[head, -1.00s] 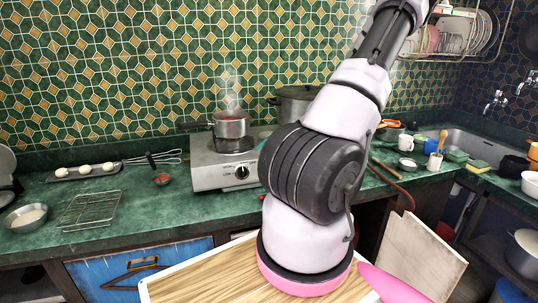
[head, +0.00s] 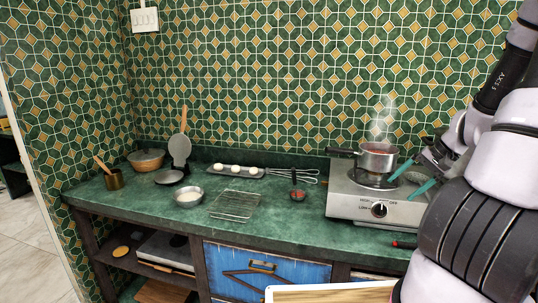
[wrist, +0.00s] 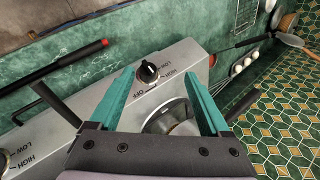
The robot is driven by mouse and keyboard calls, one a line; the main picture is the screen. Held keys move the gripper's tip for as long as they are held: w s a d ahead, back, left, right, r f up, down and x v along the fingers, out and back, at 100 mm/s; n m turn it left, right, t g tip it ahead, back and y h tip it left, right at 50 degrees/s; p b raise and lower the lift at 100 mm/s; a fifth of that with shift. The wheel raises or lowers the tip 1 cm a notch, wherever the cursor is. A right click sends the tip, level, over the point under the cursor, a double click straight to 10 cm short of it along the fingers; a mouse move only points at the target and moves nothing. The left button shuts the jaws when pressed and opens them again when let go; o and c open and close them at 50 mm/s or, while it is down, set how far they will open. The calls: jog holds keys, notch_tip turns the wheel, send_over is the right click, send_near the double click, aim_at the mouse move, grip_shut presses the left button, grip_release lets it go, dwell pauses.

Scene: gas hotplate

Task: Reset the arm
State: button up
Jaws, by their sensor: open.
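My gripper (head: 400,190) is open and empty at the right of the head view, with its two teal fingers apart. It hangs over the right side of the silver gas hotplate (head: 345,203), close to the steaming saucepan (head: 378,160); I cannot tell whether they touch. In the wrist view, my gripper (wrist: 158,75) points down at the hotplate (wrist: 200,62).
A tiled wall (head: 250,80) stands behind. Bare green counter (head: 280,232) lies in front.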

jog(key=s+a+r+n+t+h, duration=0.1)
jog(key=s+a+r, duration=0.3)
jog(key=r, duration=0.5)
jog(key=s+a+r+n+t+h, duration=0.1)
jog(key=s+a+r, duration=0.4)
jog(key=a+r, duration=0.2)
jog(key=s+a+r+n+t+h, duration=0.1)
jog(key=s+a+r, duration=0.3)
jog(key=r, duration=0.6)
jog(key=shift+s+a+r+t+h, duration=0.3)
jog(key=shift+s+a+h, duration=0.1)
jog(key=shift+a, duration=0.3)
